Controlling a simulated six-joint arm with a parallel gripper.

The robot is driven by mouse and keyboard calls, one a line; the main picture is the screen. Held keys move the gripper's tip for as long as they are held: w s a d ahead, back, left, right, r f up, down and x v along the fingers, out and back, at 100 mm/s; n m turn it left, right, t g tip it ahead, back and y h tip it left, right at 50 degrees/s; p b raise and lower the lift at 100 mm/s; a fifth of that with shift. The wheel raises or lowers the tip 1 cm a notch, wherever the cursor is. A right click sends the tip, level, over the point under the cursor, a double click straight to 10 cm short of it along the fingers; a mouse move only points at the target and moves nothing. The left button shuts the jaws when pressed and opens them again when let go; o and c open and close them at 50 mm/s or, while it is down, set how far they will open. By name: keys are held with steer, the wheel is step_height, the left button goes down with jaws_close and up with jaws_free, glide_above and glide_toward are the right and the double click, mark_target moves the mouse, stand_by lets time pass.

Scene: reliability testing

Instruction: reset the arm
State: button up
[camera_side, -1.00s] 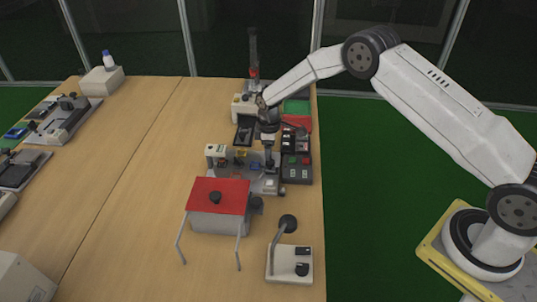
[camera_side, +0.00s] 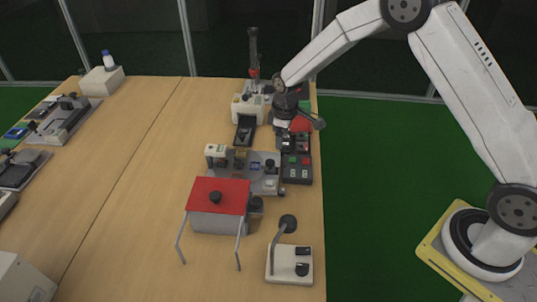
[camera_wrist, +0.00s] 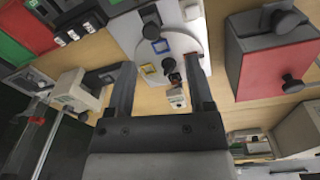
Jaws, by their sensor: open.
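My arm is raised over the right side of the wooden table (camera_side: 130,200) in the side view. My gripper (camera_side: 290,125) hangs above the black control boxes at the table's right edge. In the wrist view my gripper (camera_wrist: 160,80) is open, its two dark fingers apart with nothing held between them. Beyond the fingers is the grey test fixture (camera_wrist: 150,35) with small blue and yellow pieces on it. The same fixture (camera_side: 230,181) stands mid-right on the table in the side view.
A red-lidded box (camera_side: 218,198) and a white lever device (camera_side: 290,265) stand in front of the fixture. A control box (camera_side: 297,170) lies at the right edge. The table's middle is clear.

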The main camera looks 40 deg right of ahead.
steer(key=s+r+m+t, duration=0.1)
steer(key=s+r+m, duration=0.2)
steer(key=s, duration=0.8)
steer(key=s+r+m, duration=0.3)
steer(key=s+r, duration=0.3)
steer(key=s, duration=0.6)
steer(key=shift+d+t, duration=0.35)
steer(key=shift+t, duration=0.05)
steer(key=shift+r, duration=0.1)
